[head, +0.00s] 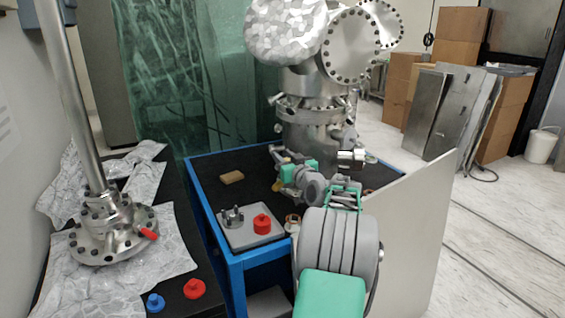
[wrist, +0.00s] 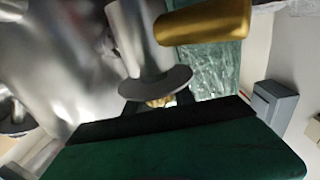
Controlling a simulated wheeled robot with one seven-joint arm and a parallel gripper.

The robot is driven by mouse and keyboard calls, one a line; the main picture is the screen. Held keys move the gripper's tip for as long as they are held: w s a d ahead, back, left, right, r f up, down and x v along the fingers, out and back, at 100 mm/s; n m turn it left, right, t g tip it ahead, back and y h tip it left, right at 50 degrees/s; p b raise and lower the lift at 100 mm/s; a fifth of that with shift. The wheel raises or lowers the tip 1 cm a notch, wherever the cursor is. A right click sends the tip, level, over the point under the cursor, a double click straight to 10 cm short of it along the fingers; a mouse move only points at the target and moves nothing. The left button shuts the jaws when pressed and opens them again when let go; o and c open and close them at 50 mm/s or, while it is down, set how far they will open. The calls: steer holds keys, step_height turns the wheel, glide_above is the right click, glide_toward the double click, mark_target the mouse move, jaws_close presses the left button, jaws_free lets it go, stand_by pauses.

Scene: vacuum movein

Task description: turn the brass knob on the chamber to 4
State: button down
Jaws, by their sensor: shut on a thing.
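The brass knob (wrist: 160,101) shows as a small ribbed gold piece in the wrist view, below a grey disc (wrist: 155,83) on a steel stem. My gripper (wrist: 158,103) is shut on the knob, its dark fingers on either side of it. Much of the knob is hidden by the disc and fingers, and no number on it can be read. In the head view the steel chamber (head: 312,120) stands at the back of the blue-framed bench, with my arm reaching to its lower part. The knob cannot be made out clearly there.
A brass-coloured cylinder (wrist: 205,22) lies close above the disc. On the bench (head: 237,258) are a tan block (head: 232,177) and a grey plate (head: 240,240) with a red knob (head: 262,223). A pale panel (head: 415,240) stands along the right side.

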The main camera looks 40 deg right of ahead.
steer(key=shift+h, duration=0.3)
steer(key=c, duration=1.1)
jaws_free()
steer(key=shift+o, duration=0.2)
steer(key=v, duration=0.7)
steer(key=shift+s, duration=0.4)
steer(key=shift+a+r, duration=0.1)
steer(key=shift+r, duration=0.05)
